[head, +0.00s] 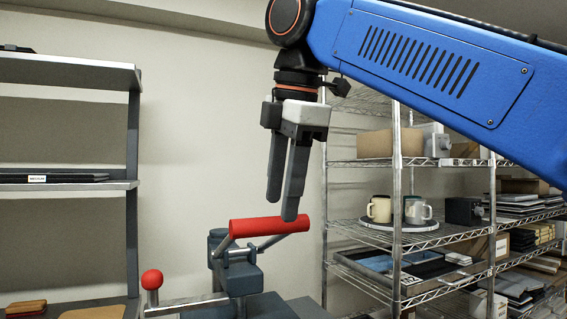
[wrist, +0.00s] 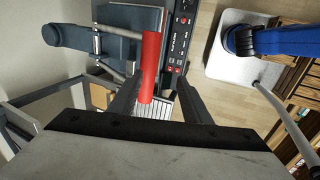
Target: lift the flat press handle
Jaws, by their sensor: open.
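The press handle is a red cylindrical grip (head: 269,227) on two metal arms, lying nearly level above the grey press body (head: 238,278). In the wrist view the red grip (wrist: 150,60) runs between my two fingers, closer to the left one. My gripper (head: 281,208) points down with its fingers apart, and its tips are right at the grip's upper side in the head view. The gripper (wrist: 160,80) also shows in the wrist view, open around the grip's near end. I cannot tell whether a finger touches it.
A red ball knob (head: 152,279) on a short post stands left of the press. A grey shelf unit (head: 75,186) is at the left. A wire rack (head: 398,240) at the right holds a tray with two mugs and boxes. A panel with red buttons (wrist: 179,40) lies beside the press.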

